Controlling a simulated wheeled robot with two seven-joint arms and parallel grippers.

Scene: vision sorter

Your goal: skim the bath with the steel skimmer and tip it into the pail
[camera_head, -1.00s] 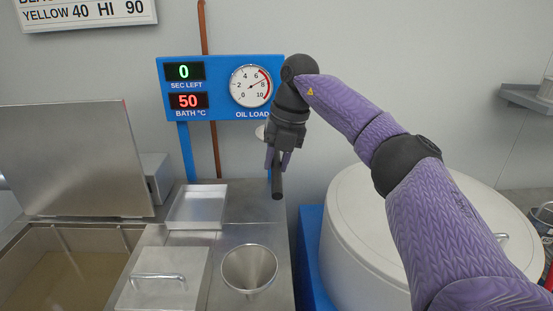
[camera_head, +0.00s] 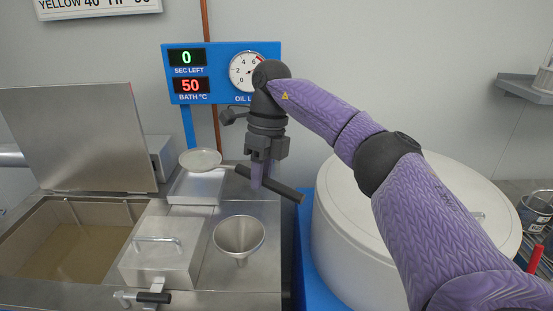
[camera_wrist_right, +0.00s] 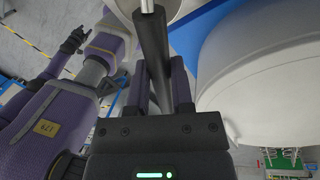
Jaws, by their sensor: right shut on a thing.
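My right gripper (camera_head: 262,183) is shut on the dark handle (camera_head: 285,190) of the steel skimmer, above the steel counter. The skimmer's pale round head (camera_head: 200,160) points left and shows over the back of the shallow tray; the handle also shows in the right wrist view (camera_wrist_right: 152,50). The bath (camera_head: 75,240) is an open tank of brownish liquid at lower left. A metal bucket (camera_head: 536,212) at the far right may be the pail; I cannot be sure. My left gripper (camera_wrist_right: 74,40) shows small in the right wrist view, its jaws unclear.
A raised steel lid (camera_head: 75,138) stands behind the bath. A handled cover (camera_head: 160,250), a funnel (camera_head: 240,235) and a shallow tray (camera_head: 193,190) are on the counter. A large white drum (camera_head: 345,235) stands right. A blue panel (camera_head: 215,88) reads 0 seconds, 50 °C.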

